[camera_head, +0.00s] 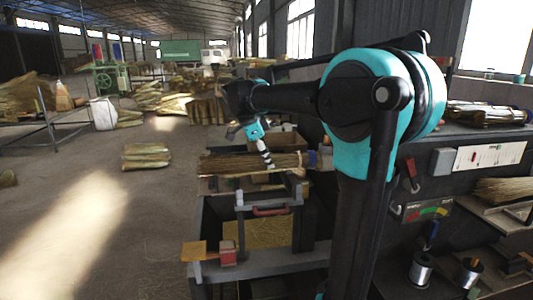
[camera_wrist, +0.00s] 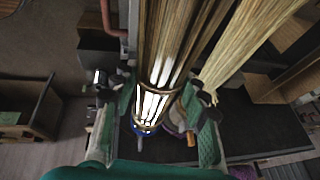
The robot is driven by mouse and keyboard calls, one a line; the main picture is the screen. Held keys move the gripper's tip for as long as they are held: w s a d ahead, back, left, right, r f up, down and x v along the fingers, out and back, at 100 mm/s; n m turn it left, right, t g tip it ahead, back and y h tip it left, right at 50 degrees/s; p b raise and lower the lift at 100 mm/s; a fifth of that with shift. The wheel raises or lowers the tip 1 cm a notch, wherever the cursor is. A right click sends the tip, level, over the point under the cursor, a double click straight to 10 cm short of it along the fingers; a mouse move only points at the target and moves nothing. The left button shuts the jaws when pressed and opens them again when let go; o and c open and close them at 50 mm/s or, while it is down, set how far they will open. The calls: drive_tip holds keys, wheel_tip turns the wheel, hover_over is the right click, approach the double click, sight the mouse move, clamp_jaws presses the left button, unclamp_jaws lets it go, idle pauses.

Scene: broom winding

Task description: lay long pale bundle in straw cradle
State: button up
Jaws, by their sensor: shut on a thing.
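A second pale bundle (camera_wrist: 245,42) lies close to the right of the held one in the wrist view. I cannot tell which part is the straw cradle; the arm and straw hide some of the bench.
A dark bench frame (camera_head: 265,268) with a red handle (camera_head: 271,211) stands below the gripper. A shelf wall with tools and spools (camera_head: 420,270) is at the right. Another straw bundle (camera_head: 146,156) lies on the floor to the left, with open floor around it.

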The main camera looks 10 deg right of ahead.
wheel_tip(320, 180, down, 8)
idle(0.6)
idle(0.4)
drive_tip(key=o, duration=1.3)
drive_tip(key=shift+c, duration=0.2)
drive_tip(key=v, duration=1.2)
drive_tip(key=shift+s, duration=0.1)
